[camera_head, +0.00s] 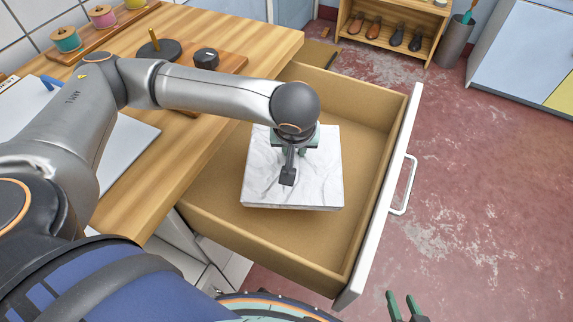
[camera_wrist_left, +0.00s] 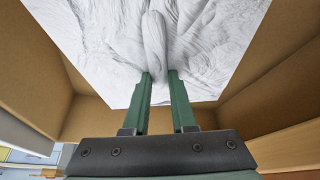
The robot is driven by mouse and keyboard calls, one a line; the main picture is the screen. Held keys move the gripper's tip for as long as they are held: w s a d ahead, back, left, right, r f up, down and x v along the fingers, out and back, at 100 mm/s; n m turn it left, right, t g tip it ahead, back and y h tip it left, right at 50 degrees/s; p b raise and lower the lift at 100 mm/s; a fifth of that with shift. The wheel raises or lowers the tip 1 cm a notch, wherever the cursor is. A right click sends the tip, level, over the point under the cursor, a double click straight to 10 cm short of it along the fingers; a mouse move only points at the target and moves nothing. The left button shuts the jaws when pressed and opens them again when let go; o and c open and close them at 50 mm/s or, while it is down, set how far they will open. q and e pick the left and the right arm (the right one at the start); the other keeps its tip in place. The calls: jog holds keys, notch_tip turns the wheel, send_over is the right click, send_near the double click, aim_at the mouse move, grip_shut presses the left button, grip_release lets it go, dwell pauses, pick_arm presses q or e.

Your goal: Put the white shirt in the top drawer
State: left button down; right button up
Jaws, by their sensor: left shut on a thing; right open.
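The white shirt (camera_head: 292,182) is a folded square inside the open top drawer (camera_head: 349,190), in the middle of the head view. My left gripper (camera_head: 295,150) is over the shirt, pointing down. In the left wrist view my left gripper (camera_wrist_left: 160,78) has its green fingers closed on a raised fold of the shirt (camera_wrist_left: 205,45). The arm hides part of the shirt's upper edge in the head view. I cannot tell whether the shirt rests on the drawer floor. My right gripper (camera_head: 407,307) is open and empty at the bottom edge, outside the drawer front.
The wooden counter (camera_head: 255,47) is left of the drawer, with thread spools (camera_head: 103,17) and a dark knob-like item (camera_head: 206,58). The drawer's white front has a handle (camera_head: 404,186). A shoe rack (camera_head: 392,30) stands behind. Red floor is clear at the right.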

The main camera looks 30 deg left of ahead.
aim_at(294, 163)
pick_arm(q)
jog(key=shift+w+f+b, duration=0.1)
jog(key=shift+f+b, duration=0.2)
jog(key=shift+f, duration=3.2)
jog(key=shift+f+b, duration=0.25)
jog(key=shift+b, duration=0.05)
jog(key=c, duration=0.7)
grip_release()
jog(key=shift+r, duration=0.1)
jog(key=shift+c, duration=0.2)
jog(key=shift+r+p, duration=0.4)
jog(key=p+v, duration=0.1)
jog(key=v, duration=1)
jog(key=shift+d+r, duration=0.1)
jog(key=shift+r, duration=0.2)
